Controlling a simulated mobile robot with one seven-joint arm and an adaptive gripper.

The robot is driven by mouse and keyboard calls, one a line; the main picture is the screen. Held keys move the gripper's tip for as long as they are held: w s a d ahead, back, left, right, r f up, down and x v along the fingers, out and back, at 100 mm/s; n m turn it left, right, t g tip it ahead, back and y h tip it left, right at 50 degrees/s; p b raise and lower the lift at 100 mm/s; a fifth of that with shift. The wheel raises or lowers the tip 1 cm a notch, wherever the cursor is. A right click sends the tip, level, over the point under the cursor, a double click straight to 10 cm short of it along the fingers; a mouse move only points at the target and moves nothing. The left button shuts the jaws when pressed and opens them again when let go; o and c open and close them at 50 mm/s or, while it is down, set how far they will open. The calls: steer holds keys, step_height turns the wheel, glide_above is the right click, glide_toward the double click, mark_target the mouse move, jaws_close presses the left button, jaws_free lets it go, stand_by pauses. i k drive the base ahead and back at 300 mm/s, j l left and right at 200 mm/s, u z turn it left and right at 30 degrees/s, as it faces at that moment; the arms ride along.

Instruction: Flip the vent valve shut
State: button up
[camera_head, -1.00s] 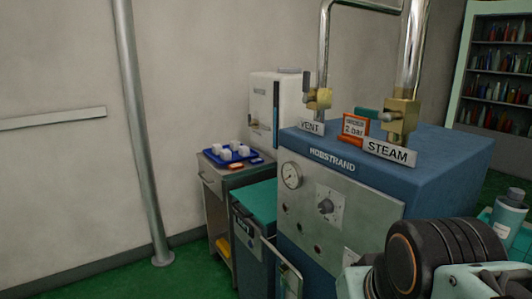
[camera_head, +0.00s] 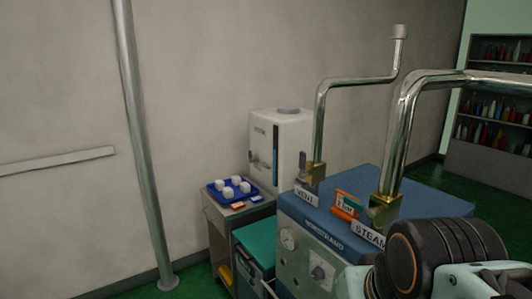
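The vent valve (camera_head: 312,178) is a small brass body on a thin chrome pipe at the back left of the blue-topped machine (camera_head: 425,197). A small upright lever seems to stand on its left side, but it is too small to read its setting surely. The white VENT label (camera_head: 306,196) is just below the valve. The steam valve (camera_head: 384,210) is a larger brass body on a thicker pipe, nearer and to the right, with the STEAM label (camera_head: 369,235) in front. My gripper is not in view; only part of my arm shows at the lower right.
An orange-framed pressure sign (camera_head: 346,204) stands between the valves. The thick steam pipe (camera_head: 402,130) bends right above the machine. A cart with a blue tray (camera_head: 233,190) of white cups and a white appliance (camera_head: 281,140) stand left. A grey pole (camera_head: 143,150) is farther left.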

mark_target(303, 175)
steer(key=k+l, duration=0.1)
steer(key=k, duration=0.85)
